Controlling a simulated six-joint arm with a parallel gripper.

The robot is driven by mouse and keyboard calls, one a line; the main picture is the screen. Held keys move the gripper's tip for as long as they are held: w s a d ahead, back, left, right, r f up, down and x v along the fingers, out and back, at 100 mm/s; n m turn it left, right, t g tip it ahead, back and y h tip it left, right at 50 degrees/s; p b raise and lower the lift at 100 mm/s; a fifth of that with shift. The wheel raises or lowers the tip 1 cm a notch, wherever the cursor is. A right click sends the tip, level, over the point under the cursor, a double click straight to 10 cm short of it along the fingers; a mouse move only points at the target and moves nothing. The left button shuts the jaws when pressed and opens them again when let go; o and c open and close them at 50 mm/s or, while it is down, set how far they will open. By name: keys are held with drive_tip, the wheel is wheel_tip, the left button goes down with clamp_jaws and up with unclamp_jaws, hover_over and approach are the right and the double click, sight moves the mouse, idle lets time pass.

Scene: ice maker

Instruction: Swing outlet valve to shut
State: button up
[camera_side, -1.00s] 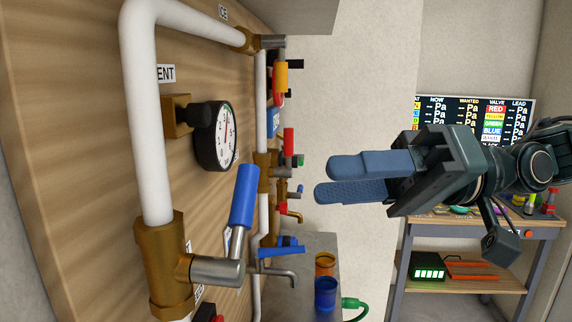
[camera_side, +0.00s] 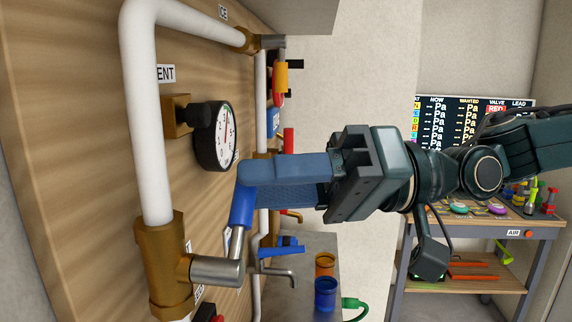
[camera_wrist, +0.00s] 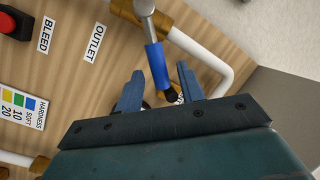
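The outlet valve is a brass fitting (camera_side: 163,262) on a white pipe with a metal stem and a blue lever handle (camera_side: 242,210). The handle points up and slightly right in the side view. In the wrist view, the blue handle (camera_wrist: 157,66) lies by the OUTLET label (camera_wrist: 96,43), with its dark end between my two fingers. My gripper (camera_side: 257,182) is open, its blue fingers at the upper end of the handle. It also shows in the wrist view (camera_wrist: 160,70), with gaps visible beside the handle. The near finger hides the handle's top in the side view.
A round gauge (camera_side: 215,136) sits on the wooden panel (camera_side: 80,130) just above my fingers. Other valves with coloured handles lie farther along the panel, including a lower blue one (camera_side: 282,246). Orange and blue cups (camera_side: 325,293) stand below. A BLEED label (camera_wrist: 46,34) is nearby.

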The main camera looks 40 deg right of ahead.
drive_tip(key=shift+x, duration=1.15)
drive_tip(key=shift+c, duration=0.2)
clamp_jaws()
